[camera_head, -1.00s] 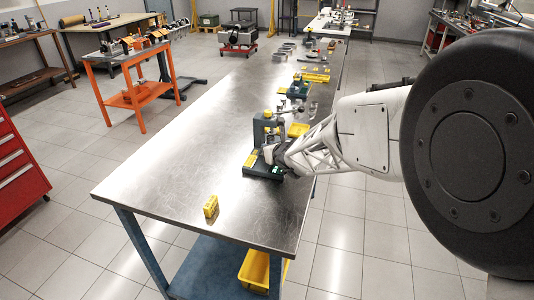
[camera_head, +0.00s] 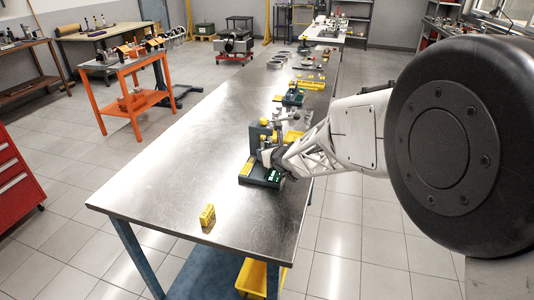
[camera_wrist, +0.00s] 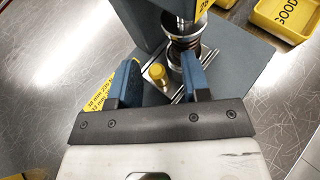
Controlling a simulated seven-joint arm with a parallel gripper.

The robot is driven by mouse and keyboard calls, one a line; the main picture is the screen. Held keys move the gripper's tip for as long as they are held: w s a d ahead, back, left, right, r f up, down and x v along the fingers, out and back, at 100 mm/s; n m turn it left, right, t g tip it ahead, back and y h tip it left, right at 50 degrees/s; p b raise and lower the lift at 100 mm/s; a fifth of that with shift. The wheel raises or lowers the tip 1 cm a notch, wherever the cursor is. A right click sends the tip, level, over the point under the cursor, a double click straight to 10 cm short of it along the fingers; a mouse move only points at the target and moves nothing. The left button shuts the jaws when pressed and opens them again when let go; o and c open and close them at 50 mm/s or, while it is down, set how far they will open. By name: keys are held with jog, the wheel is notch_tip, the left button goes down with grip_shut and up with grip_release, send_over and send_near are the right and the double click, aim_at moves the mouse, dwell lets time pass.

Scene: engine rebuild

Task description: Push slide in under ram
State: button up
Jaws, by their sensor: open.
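The small grey-blue press (camera_head: 254,137) stands on its dark base (camera_head: 262,180) near the table's right edge. A slide with a yellow knob (camera_wrist: 157,72) sits on metal rails just left of the ram's lower end. My gripper (camera_wrist: 160,72) is open, its two blue-grey fingers on either side of the knob. The right finger appears close to the ram; contact is unclear. In the head view, my gripper (camera_head: 271,158) is at the press, its fingers mostly hidden.
The metal table (camera_head: 150,185) is largely clear on the left. A yellow tray (camera_wrist: 286,18) lies close beside the press at upper right. More fixtures (camera_head: 293,97) stand farther back.

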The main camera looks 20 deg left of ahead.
jog(key=shift+s, duration=0.1)
jog(key=shift+v, duration=3.85)
jog(key=shift+d+r, duration=0.1)
jog(key=shift+r, duration=0.05)
jog(key=shift+s+d+r, duration=0.1)
jog(key=shift+d+r, duration=0.05)
jog(key=shift+r, duration=0.1)
jog(key=s+d+r+n+g, duration=0.4)
jog(key=s+d+r+n, duration=0.9)
jog(key=s+n, duration=0.1)
jog(key=s+d+n+g+h, duration=0.3)
jog(key=s+d+n+h, duration=0.6)
jog(key=s+d, duration=1.5)
jog(key=n, duration=0.3)
jog(key=shift+s+r+n+h, duration=0.2)
jog(key=shift+s+n+h, duration=0.2)
